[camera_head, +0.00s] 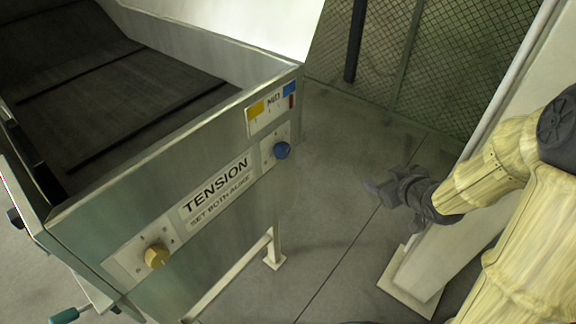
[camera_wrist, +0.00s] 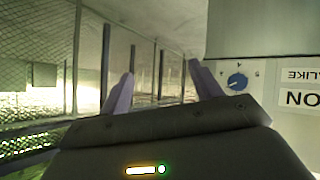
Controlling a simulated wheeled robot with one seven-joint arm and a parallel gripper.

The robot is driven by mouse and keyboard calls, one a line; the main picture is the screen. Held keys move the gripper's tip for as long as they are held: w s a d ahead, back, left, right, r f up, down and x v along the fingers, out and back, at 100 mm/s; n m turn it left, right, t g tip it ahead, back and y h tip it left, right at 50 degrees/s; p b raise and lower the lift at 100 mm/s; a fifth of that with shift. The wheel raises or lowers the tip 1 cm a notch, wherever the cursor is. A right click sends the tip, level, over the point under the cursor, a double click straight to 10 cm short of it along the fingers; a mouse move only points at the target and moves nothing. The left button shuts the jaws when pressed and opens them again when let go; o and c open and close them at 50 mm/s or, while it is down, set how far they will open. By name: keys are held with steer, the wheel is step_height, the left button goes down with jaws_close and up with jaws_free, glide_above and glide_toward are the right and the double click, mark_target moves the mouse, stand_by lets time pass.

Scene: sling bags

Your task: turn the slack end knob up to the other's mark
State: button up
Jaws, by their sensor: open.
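Two tension knobs sit on the metal end panel (camera_head: 190,262) of a conveyor, either side of a label reading "TENSION, SET BOTH ALIKE" (camera_head: 217,190). The yellow knob (camera_head: 157,255) is at the lower left and the blue knob (camera_head: 282,150) at the upper right, each on a pale scale plate. The blue knob also shows in the wrist view (camera_wrist: 237,81), right of my fingers, its plate upside down. The marks are too small to read surely. My gripper (camera_head: 372,188) is open and empty, right of the blue knob and apart from it.
The dark conveyor belt (camera_head: 110,95) lies behind the panel. A pale post (camera_head: 412,280) stands close by my arm at the right. Mesh fencing (camera_head: 455,50) closes off the back. A teal-handled lever (camera_head: 64,316) is at the lower left. Floor between panel and post is clear.

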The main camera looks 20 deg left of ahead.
mark_target(286, 153)
steer(key=s+a+f+n+g+y+b, duration=0.2)
steer(key=s+a+n+y+b, duration=0.1)
steer(key=a+n+y+b, duration=0.2)
steer(key=a+n+y, duration=0.2)
steer(key=a+y, duration=0.2)
steer(key=y, duration=0.2)
steer(key=shift+a+g+b, duration=0.2)
steer(key=shift+g+b, duration=0.1)
steer(key=shift+g, duration=0.1)
steer(key=shift+a, duration=0.1)
steer(key=p+x, duration=0.2)
steer(key=x, duration=1.5)
steer(key=shift+s+a+r, duration=0.1)
steer(key=shift+a+r, duration=0.05)
steer(key=shift+r, duration=0.1)
steer(key=c, duration=1)
